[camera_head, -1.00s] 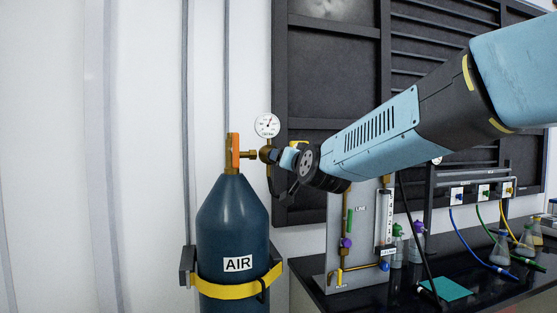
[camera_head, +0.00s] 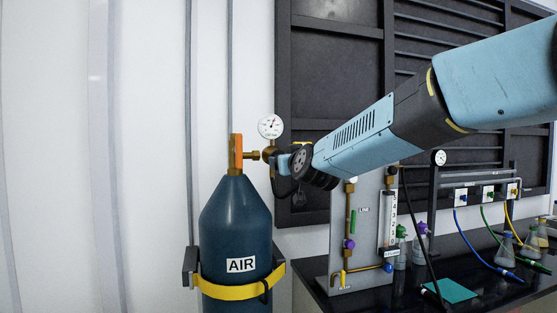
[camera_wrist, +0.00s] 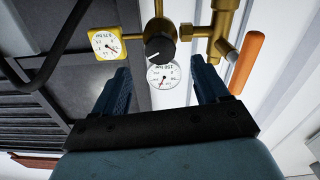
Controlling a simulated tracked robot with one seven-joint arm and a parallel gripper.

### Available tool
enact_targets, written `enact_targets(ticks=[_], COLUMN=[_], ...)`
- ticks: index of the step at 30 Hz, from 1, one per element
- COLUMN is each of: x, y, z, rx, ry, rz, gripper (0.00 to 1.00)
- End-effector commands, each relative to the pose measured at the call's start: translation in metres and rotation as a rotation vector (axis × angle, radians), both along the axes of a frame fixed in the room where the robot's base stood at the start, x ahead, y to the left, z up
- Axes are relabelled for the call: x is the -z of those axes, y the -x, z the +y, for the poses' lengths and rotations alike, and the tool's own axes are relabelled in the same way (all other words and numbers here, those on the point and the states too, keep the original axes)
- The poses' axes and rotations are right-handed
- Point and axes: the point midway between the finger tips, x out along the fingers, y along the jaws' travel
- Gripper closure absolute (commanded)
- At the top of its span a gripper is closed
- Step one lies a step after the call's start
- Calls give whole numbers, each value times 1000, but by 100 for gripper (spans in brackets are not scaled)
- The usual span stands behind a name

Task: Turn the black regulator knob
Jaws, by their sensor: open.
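The black regulator knob (camera_wrist: 160,49) shows in the wrist view, round with a white mark, on a brass regulator body (camera_wrist: 198,31). My gripper (camera_wrist: 161,82) is open, its two blue fingers apart. In the picture the knob lies just beyond and between the fingertips, with a white round gauge (camera_wrist: 162,76) between the fingers. I cannot tell whether a finger touches anything. In the head view my gripper (camera_head: 277,163) is at the regulator beside the white gauge (camera_head: 270,126), and my arm hides the knob.
A dark blue AIR cylinder (camera_head: 236,225) stands strapped below, with an orange valve handle (camera_head: 236,150). A yellow square gauge (camera_wrist: 106,44) sits left of the knob. A panel with tubes (camera_head: 367,235) stands on the black bench at right.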

Motion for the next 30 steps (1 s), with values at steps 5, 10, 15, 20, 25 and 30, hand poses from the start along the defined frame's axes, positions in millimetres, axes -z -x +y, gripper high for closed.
enact_targets(ticks=[5, 10, 15, 20, 25, 30], x=[1, 1, 0, 0, 0, 0], y=[-27, -50, -69, -79, -82, -82], z=[9, 16, 20, 23, 24, 24], rx=[-1, -1, 0, -1, -1, -1], ry=[3, 3, 0, 0, 0, 0], rz=[0, 1, 1, 0, 0, 0], gripper=[26, 26, 26, 26, 26, 26])
